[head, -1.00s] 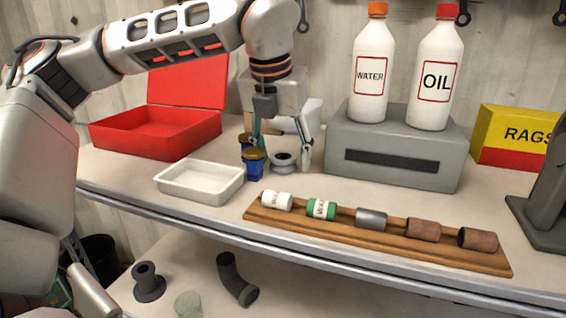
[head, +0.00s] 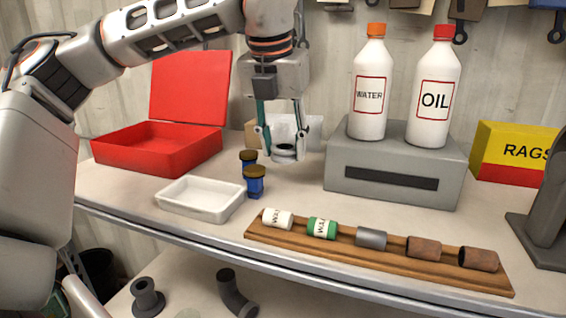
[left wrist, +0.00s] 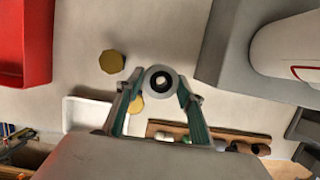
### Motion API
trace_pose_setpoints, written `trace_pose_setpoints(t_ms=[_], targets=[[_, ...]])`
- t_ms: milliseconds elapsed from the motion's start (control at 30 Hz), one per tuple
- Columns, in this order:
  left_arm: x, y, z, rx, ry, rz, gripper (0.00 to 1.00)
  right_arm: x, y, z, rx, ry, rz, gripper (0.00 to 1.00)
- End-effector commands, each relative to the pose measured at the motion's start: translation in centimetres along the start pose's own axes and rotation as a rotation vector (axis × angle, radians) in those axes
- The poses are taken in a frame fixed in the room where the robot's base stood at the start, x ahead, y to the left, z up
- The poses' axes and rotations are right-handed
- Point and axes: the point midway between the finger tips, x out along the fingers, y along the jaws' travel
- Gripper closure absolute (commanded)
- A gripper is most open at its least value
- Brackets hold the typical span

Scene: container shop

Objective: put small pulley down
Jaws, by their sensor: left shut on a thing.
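The small pulley (head: 284,151) is a grey ring-shaped piece with a central hole. My left gripper (head: 282,153) is shut on it and holds it above the bench, behind and right of two blue jars. In the left wrist view the pulley (left wrist: 160,80) sits between the two fingertips of my left gripper (left wrist: 160,84), its hole facing the camera. My right gripper is in no view.
Two blue jars (head: 254,182) stand beside a white tray (head: 200,200). An open red box (head: 150,150) is at back left. A grey block (head: 390,180) with bottles stands right. A wooden rack (head: 380,258) lies in front. Bench between jars and block is clear.

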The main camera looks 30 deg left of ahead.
Motion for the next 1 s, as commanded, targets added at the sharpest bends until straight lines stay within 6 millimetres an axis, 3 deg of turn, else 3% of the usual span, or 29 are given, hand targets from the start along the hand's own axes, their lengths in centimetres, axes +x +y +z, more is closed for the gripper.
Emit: trace_pose_setpoints(t_ms=[33, 200, 500, 700, 1000], targets=[[-1.7, -0.1, 0.6, -0.002, -0.006, -0.001, 0.9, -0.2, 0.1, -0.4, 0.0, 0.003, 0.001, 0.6], [-6.3, -0.1, 2.0, -0.003, -0.006, -0.001, 0.9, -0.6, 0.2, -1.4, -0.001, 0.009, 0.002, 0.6], [-12.1, -0.1, 3.7, -0.001, -0.002, 0.001, 0.9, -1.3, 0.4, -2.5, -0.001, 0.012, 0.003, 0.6], [-13.5, 0.0, 4.2, -0.001, -0.002, 0.0, 0.9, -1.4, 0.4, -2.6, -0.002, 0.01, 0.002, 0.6], [-13.7, 0.0, 4.2, 0.0, -0.001, 0.0, 0.9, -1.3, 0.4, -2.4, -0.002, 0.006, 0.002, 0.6]])
